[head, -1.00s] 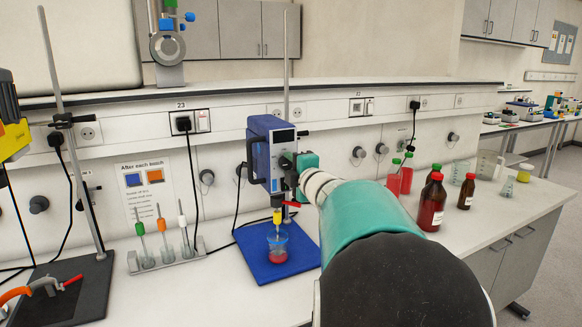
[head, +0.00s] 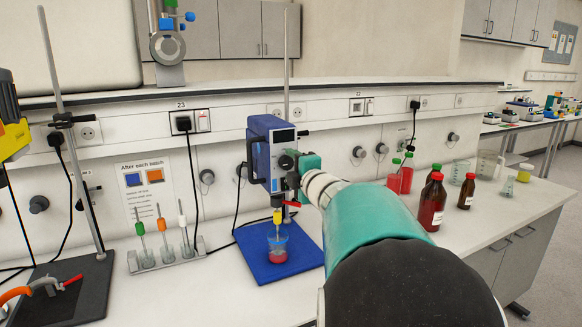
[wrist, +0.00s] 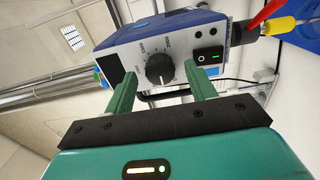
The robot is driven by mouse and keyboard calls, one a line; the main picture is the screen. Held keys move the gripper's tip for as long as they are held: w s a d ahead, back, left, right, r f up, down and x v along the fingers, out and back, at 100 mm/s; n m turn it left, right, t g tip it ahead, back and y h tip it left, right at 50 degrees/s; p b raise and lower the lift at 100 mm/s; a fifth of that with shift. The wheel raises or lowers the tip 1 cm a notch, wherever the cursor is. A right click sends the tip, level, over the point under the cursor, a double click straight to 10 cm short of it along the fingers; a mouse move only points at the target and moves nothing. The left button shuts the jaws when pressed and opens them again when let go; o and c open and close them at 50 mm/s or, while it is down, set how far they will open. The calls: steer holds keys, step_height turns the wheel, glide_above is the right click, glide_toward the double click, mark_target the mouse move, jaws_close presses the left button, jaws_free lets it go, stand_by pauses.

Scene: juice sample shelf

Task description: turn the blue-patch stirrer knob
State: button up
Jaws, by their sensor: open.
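The blue stirrer (head: 259,150) is clamped on a stand above a blue base (head: 262,268), with a beaker of red liquid (head: 277,245) under it. In the wrist view, its pale front panel (wrist: 184,42) faces my gripper. The black stirrer knob (wrist: 160,68) has a white pointer line and printed scale marks. My gripper (wrist: 162,78) is open, with one green finger on each side of the knob in the picture. I see no contact between fingers and knob. In the head view, my wrist and arm partly cover the stirrer front.
A rocker switch (wrist: 208,56) sits right of the knob. A red-handled part (wrist: 265,14) is near the upper right. A rack of stirring rods (head: 165,258) stands left of the blue base, bottles (head: 432,202) to the right. A yellow stirrer (head: 12,135) is at far left.

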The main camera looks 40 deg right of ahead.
steer(key=v, duration=1.2)
steer(key=shift+s, duration=0.4)
steer(key=shift+a, duration=0.15)
steer(key=a+f+m+g, duration=0.3)
steer(key=a+f+m, duration=0.1)
steer(key=a+m, duration=0.25)
steer(key=a+f+m+g, duration=0.3)
steer(key=a+m, duration=0.2)
steer(key=a, duration=0.3)
steer(key=s+a+f+m+g+y, duration=0.1)
steer(key=s+a+f+g, duration=0.1)
steer(key=a, duration=0.4)
steer(key=s+a+f+m+g+y, duration=0.1)
steer(key=s+a+f+g+y, duration=0.1)
steer(key=s+a+f, duration=0.2)
steer(key=s+a+f+m+g+y, duration=0.1)
steer(key=s+a+f, duration=0.3)
steer(key=a, duration=0.4)
steer(key=shift+s+g+y, duration=0.4)
steer(key=shift+y, duration=0.1)
steer(key=shift+a, duration=0.1)
